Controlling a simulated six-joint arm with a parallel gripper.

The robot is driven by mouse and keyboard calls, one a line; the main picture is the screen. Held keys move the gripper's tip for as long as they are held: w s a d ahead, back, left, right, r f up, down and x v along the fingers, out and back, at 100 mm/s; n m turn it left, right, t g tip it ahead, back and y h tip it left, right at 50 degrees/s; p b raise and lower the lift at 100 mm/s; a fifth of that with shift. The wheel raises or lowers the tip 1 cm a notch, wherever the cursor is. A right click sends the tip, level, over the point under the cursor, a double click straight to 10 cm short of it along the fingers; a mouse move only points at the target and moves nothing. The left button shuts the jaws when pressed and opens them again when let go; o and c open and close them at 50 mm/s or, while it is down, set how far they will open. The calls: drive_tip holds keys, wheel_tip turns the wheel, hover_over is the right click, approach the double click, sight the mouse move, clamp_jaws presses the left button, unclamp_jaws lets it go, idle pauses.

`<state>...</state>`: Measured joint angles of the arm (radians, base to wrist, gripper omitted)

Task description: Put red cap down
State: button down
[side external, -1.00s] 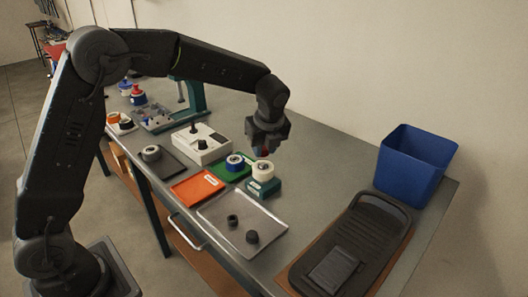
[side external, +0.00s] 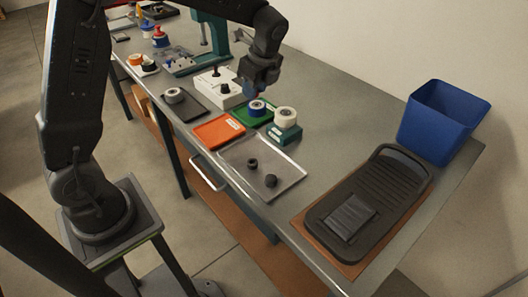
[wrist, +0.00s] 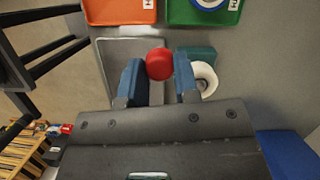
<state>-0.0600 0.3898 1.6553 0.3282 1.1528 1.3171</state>
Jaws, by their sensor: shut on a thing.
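The red cap (wrist: 159,64) is between the blue-padded fingertips of my gripper (wrist: 158,72) in the wrist view, held clear of the table. In the side view my gripper (side external: 256,92) hangs beside the white control box, in front of which the blue-and-white roll shows; the cap cannot be made out there. In the wrist view the grey metal tray (wrist: 112,52) lies below and left of the cap, and it also shows in the side view (side external: 290,172) with two small dark round parts on it.
An orange tray (side external: 217,131) and a green tray (side external: 243,118) with a blue-and-white roll (side external: 257,107) lie nearby. A cream roll (side external: 285,116) sits on a teal block (side external: 284,134). A white control box (side external: 219,90), black case (side external: 352,214) and blue bin (side external: 441,120) stand around.

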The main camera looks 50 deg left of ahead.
drive_tip(key=s+a+n+g+h, duration=0.2)
drive_tip(key=s+a+n, duration=0.4)
drive_tip(key=s+n, duration=0.45)
hover_over(244, 150)
drive_tip(key=shift+n+g, duration=0.3)
drive_tip(key=shift+n, duration=0.15)
drive_tip(key=f, duration=0.8)
drive_tip(key=shift+w+d+f, duration=0.1)
drive_tip(key=shift+w+d, duration=0.05)
drive_tip(key=shift+w, duration=0.25)
drive_tip(key=shift+f, duration=1.95)
drive_tip(key=shift+f, duration=0.3)
drive_tip(key=c, duration=1.1)
unclamp_jaws()
drive_tip(key=shift+s+f, duration=0.1)
drive_tip(key=shift+c, duration=0.2)
